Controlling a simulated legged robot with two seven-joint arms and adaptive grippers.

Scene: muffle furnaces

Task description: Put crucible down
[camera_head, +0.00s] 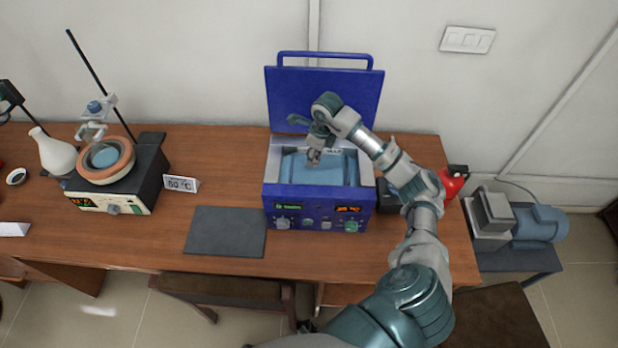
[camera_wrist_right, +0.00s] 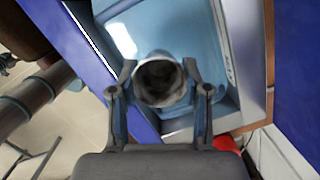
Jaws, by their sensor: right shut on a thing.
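A small grey crucible (camera_wrist_right: 160,80) with a dark inside sits between the fingers of my right gripper (camera_wrist_right: 160,90) in the right wrist view. The gripper is shut on it. In the head view my right gripper (camera_head: 314,156) is over the open-topped blue furnace (camera_head: 320,208), above its light blue basin (camera_head: 330,172). The basin also shows behind the crucible in the right wrist view (camera_wrist_right: 195,30). I cannot tell whether the crucible touches the basin floor. My left gripper is not in view.
The furnace's blue lid (camera_head: 290,95) stands raised at the back. A dark grey mat (camera_head: 225,231) lies empty left of the furnace. A heater with a round bath (camera_head: 107,160) and a white flask (camera_head: 52,154) stand farther left. A red bottle (camera_head: 453,182) is at the right.

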